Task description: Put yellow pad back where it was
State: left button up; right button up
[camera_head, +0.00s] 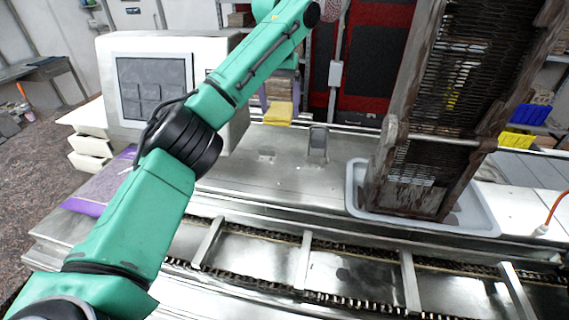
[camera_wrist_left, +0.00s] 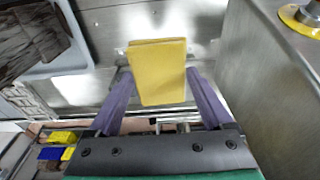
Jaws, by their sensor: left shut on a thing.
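The yellow pad (camera_head: 278,114) is a flat soft-looking block in the upper middle of the head view. My left gripper (camera_head: 280,101) has its purple fingers on either side of the pad and is shut on it. In the left wrist view the pad (camera_wrist_left: 160,75) sits between the two fingertips (camera_wrist_left: 159,82), with its far end sticking out past them. The pad appears held above the steel worktop (camera_head: 260,185); the exact gap is hard to tell. My right gripper is not in view.
A small grey upright holder (camera_head: 318,143) stands on the worktop right of the pad. A rusty mesh frame (camera_head: 440,110) stands in a pale tray (camera_head: 354,190) at right. A white machine (camera_head: 112,88) is at left. A conveyor (camera_head: 305,255) runs along the front. The worktop's middle is mostly clear.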

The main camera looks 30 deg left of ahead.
pick_arm(q)
jog(key=f, duration=0.4)
jog(key=f+p, duration=0.1)
jog(key=f, duration=0.4)
jog(key=s+f, duration=0.1)
jog(key=f, duration=0.4)
jog(key=shift+f, duration=0.1)
jog(key=f, duration=0.1)
jog(key=f+p, duration=0.1)
jog(key=f, duration=0.2)
jog(key=shift+s+d+p, duration=0.15)
jog(key=shift+s+p, duration=0.1)
jog(key=shift+p, duration=0.15)
jog(key=shift+f, duration=0.3)
jog(key=shift+w+f, duration=0.15)
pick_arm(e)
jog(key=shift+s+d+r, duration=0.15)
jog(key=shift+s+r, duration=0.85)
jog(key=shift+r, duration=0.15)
pick_arm(q)
jog(key=o, duration=1.4)
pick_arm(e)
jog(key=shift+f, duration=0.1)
